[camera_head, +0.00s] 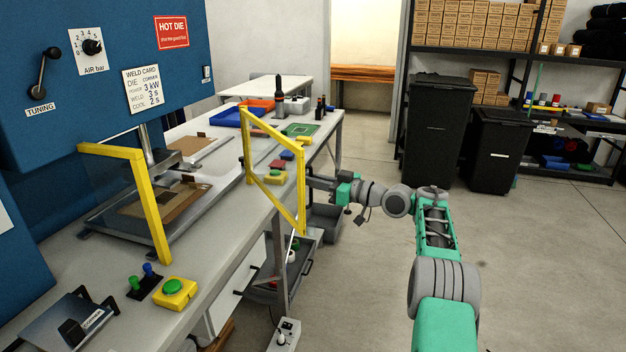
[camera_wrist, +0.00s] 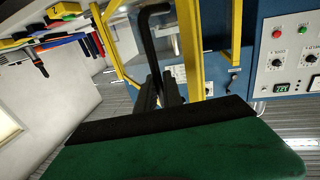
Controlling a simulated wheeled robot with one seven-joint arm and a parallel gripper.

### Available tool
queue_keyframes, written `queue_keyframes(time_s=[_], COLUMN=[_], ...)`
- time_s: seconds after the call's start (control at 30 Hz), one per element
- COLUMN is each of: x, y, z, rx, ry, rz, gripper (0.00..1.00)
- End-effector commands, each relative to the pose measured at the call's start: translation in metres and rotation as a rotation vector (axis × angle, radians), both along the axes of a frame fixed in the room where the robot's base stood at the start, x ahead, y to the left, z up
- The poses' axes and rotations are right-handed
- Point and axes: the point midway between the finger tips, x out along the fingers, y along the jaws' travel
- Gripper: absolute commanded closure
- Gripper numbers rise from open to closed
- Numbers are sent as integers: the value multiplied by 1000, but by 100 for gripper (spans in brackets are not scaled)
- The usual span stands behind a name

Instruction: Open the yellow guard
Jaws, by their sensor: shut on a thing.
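The yellow guard (camera_head: 303,195) is an upright yellow frame that stands swung out across the front edge of the workbench, apart from the fixed yellow frame (camera_head: 152,205) by the press. My gripper (camera_head: 312,183) is at the guard's outer upright, on its right side. In the wrist view the guard's yellow bar (camera_wrist: 190,48) runs close beside my fingers. A bent black handle (camera_wrist: 150,35) lies between my fingers (camera_wrist: 160,90), and they are shut on it. In the head view the handle is mostly hidden behind the guard and gripper.
The blue welder (camera_head: 100,75) stands at the left over the workbench (camera_head: 215,215). A yellow box with a green button (camera_head: 174,292) sits near the bench's front. A drawer (camera_head: 300,265) and a grey bin are below the guard. Open floor (camera_head: 540,260) lies to the right.

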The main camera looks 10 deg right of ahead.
Motion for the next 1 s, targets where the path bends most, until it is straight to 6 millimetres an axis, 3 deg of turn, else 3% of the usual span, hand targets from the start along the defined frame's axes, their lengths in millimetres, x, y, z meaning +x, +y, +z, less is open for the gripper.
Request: queue_keyframes(time_s=[0.27,0.3,0.57,1.0], x=[1,1,0,-4], y=[1,1,-3,-11], z=[3,3,2,2], rx=[0,1,0,0], ry=[-6,-6,-4,-4], rz=[-2,-2,-6,0], gripper=[100,88,68,68])
